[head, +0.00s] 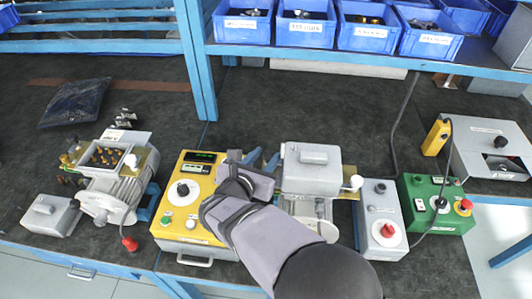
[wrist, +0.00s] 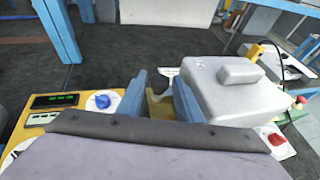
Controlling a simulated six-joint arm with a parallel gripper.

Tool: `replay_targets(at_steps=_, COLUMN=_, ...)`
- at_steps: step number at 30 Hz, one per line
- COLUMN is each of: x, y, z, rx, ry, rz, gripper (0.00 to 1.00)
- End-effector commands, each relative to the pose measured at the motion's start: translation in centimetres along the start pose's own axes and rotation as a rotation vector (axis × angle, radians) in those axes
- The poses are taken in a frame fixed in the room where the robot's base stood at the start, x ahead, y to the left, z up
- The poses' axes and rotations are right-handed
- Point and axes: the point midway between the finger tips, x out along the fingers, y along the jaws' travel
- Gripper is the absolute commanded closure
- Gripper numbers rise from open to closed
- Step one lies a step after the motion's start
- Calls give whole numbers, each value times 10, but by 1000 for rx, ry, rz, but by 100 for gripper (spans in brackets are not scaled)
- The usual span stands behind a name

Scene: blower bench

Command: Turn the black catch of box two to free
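No label reading box two is legible, so I cannot tell which box it is. My gripper (head: 262,161) is over the bench between the yellow box (head: 186,235) and a grey-lidded unit (head: 312,174). In the wrist view its blue fingers (wrist: 160,96) are apart with nothing held. The right finger overlaps the lid's left edge; contact is unclear. My wrist hides part of the unit.
A motor with an open terminal box (head: 117,185) stands at left, beside a loose grey cover (head: 50,214). Blue bins (head: 367,38) line the shelf above. The dark bench behind the boxes is mostly clear.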

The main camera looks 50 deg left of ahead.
Motion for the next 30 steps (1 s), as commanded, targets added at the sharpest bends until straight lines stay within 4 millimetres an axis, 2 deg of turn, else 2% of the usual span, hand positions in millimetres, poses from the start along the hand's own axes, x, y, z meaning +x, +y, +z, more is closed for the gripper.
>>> replay_targets(at_steps=4, x=8, y=-1, z=0, rx=1, ry=1, rz=-1, gripper=67)
replay_targets(at_steps=12, x=9, y=0, z=0, rx=0, ry=1, rz=0, gripper=67)
replay_targets(at_steps=13, x=9, y=0, z=0, rx=0, ry=1, rz=0, gripper=72)
replay_targets(at_steps=16, x=9, y=0, z=0, rx=0, ry=1, rz=0, gripper=96)
replay_targets(at_steps=17, x=9, y=0, z=0, rx=0, ry=1, rz=0, gripper=98)
replay_targets(at_steps=30, x=8, y=2, z=0, rx=22, ry=1, rz=-54, gripper=98)
